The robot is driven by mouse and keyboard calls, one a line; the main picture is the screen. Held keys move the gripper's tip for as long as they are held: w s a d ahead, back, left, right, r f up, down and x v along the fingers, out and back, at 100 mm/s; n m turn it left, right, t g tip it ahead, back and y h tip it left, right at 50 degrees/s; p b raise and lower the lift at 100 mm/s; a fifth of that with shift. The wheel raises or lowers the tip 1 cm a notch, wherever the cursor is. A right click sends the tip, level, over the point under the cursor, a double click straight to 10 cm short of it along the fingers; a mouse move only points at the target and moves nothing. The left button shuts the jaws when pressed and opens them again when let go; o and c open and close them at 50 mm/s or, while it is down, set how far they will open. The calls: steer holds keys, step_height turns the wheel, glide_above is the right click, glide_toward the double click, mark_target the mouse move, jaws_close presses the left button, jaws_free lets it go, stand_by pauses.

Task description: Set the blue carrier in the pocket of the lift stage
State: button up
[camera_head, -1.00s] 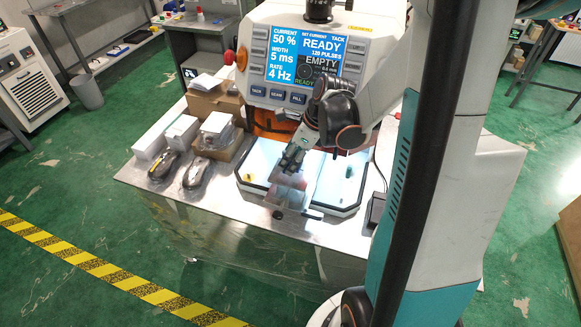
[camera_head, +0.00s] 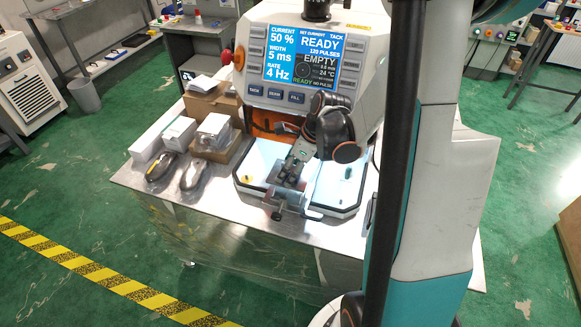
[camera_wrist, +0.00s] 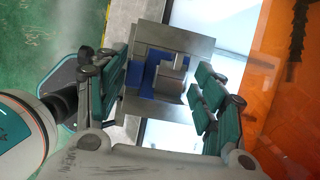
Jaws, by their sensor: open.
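My gripper (camera_head: 288,172) is over the front of the machine's lit bed. In the wrist view my gripper (camera_wrist: 160,92) is open, with teal finger pads on both sides of the blue carrier (camera_wrist: 148,77). A grey metal block (camera_wrist: 172,85) covers part of the blue. The carrier lies within the grey metal lift stage (camera_wrist: 145,40), whose metal shows around it; whether it is fully seated I cannot tell. In the head view the stage (camera_head: 291,197) sits under my fingers, and the carrier cannot be made out there.
The welding machine's display (camera_head: 301,62) reads READY and EMPTY. A small yellow piece (camera_head: 246,179) and a green piece (camera_head: 346,173) stand on the bed. Boxes (camera_head: 212,130) and two dark hand-sized devices (camera_head: 194,179) lie to the left. The front left tabletop is clear.

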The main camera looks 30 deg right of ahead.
steer(key=shift+r, duration=0.1)
steer(key=p+v, duration=0.2)
steer(key=v, duration=0.5)
steer(key=shift+s+r, duration=0.1)
stand_by(0.9)
